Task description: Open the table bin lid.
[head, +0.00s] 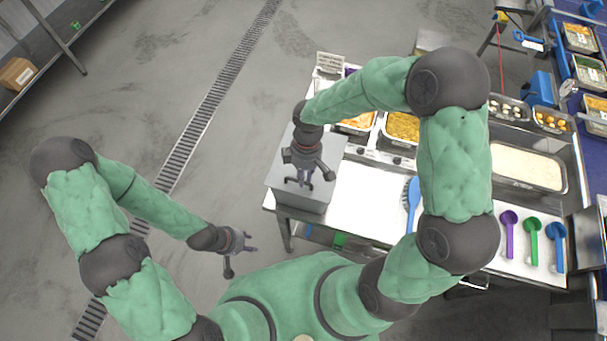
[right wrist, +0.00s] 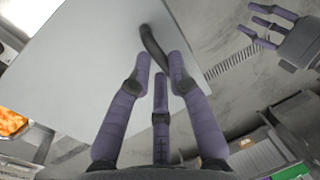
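The grey table bin (head: 300,198) stands at the left end of the steel table, with its flat lid (head: 283,172) down. In the right wrist view the pale lid (right wrist: 90,65) has a dark curved handle (right wrist: 152,45) at its edge. My right gripper (head: 303,181) is over the lid; its purple fingers (right wrist: 160,70) are spread, with the handle's near end between their tips. Contact cannot be told. My left gripper (head: 249,247) is open and empty, left of the bin; it also shows in the right wrist view (right wrist: 262,24).
Food pans (head: 402,127) and a rice tray (head: 527,166) sit along the table. A blue brush (head: 412,195) and purple, green and blue scoops (head: 532,235) lie near its front. The floor left of the bin is clear, with a drain grate (head: 215,95).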

